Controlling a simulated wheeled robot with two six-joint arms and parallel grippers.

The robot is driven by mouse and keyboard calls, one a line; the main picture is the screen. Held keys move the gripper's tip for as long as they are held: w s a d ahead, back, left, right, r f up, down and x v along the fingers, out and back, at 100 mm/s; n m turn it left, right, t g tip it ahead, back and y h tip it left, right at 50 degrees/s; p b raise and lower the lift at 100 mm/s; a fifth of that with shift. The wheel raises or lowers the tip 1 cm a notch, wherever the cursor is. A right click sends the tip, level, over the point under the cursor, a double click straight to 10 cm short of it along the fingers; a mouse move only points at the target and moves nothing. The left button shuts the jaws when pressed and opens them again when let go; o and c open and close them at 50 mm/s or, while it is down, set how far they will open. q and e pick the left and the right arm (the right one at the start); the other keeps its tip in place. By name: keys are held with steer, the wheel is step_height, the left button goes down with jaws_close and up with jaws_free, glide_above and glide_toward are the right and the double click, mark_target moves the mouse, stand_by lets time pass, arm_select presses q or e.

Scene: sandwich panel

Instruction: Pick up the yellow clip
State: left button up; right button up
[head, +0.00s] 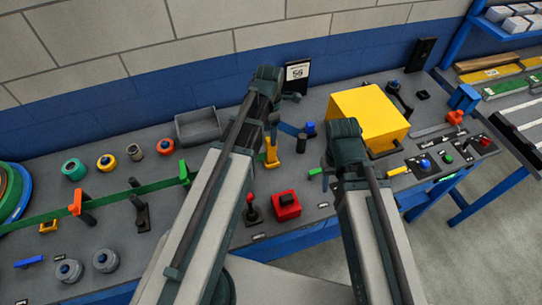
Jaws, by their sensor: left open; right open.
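A small upright yellow clip (271,152) stands on the grey bench, just right of my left forearm, which hides part of the area around it. My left gripper (268,88) is at the dark end of the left arm, above and behind the clip in the picture, and is open. My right gripper (343,140) is at the end of the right arm, to the right of the clip, and is open. The fingertips of both are largely hidden by the arms. I see nothing held in either gripper.
A large yellow box (368,112) stands behind my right gripper. A red button box (286,206) and a red-knobbed lever (252,210) sit between my arms. A green strip (130,193) with an orange clip (76,203) runs across the left. A grey bin (198,127) stands at the back.

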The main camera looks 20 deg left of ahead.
mark_target(271, 147)
arm_select(q)
steer(key=shift+f+b, duration=1.1)
steer(key=shift+f, duration=0.55)
arm_select(e)
steer(key=shift+f, duration=1.7)
arm_select(q)
steer(key=shift+f, duration=0.15)
arm_select(e)
steer(key=shift+f, duration=0.1)
arm_select(q)
step_height(271, 147, down, 5)
steer(key=b, duration=0.5)
steer(key=shift+d, duration=0.15)
arm_select(e)
step_height(271, 147, down, 5)
arm_select(q)
jaws_close()
